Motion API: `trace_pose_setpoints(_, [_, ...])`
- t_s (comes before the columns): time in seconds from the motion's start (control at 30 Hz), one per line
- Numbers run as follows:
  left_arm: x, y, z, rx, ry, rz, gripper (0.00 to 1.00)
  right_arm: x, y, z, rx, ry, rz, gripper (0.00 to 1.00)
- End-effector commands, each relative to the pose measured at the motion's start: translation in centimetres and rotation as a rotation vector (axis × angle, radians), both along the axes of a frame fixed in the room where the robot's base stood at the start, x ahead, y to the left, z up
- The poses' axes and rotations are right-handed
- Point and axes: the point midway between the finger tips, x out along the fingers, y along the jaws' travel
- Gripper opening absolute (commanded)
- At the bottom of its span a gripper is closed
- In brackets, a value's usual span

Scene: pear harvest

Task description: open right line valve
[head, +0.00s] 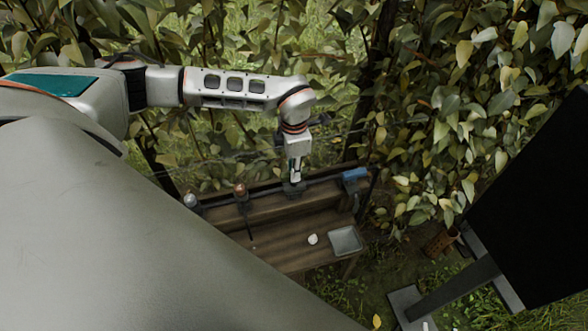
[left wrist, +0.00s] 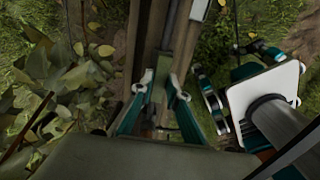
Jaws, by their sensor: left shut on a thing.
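My left gripper (head: 294,180) points down at the back rail of a wooden bench in the head view. It is shut on a dark fitting (head: 293,190) there, which may be the right line valve; the fingers hide most of it. In the left wrist view the two teal fingers (left wrist: 161,88) are close together over the wooden boards, and what lies between them is hard to make out. Left of the gripper along the rail stand a brown-topped fitting (head: 240,189) and a pale round-topped one (head: 190,200). My right gripper is not seen in the head view.
A blue item (head: 355,174) sits at the rail's right end. The bench (head: 282,228) holds a shallow grey tray (head: 346,240) and a small white object (head: 313,239). Leafy branches (head: 440,120) hang close behind and to the right. A dark panel (head: 535,205) fills the right side.

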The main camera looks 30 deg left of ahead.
Motion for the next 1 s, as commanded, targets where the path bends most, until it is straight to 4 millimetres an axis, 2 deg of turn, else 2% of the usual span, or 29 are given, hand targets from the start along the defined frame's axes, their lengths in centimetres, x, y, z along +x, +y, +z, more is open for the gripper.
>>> trace_pose_setpoints(0.5, [0.03, 0.00, 0.04, -0.001, -0.001, 0.021, 0.00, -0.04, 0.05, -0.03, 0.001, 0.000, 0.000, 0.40])
trace_pose_setpoints(0.53, [0.03, 0.00, 0.04, -0.001, -0.001, 0.021, 0.20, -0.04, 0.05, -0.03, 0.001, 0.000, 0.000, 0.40])
trace_pose_setpoints(0.6, [0.03, 0.00, 0.03, -0.001, -0.001, 0.020, 0.32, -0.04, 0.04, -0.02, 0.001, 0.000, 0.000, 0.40])
trace_pose_setpoints(1.0, [0.05, 0.00, 0.47, 0.000, -0.001, 0.019, 0.32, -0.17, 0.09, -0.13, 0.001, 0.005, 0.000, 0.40])
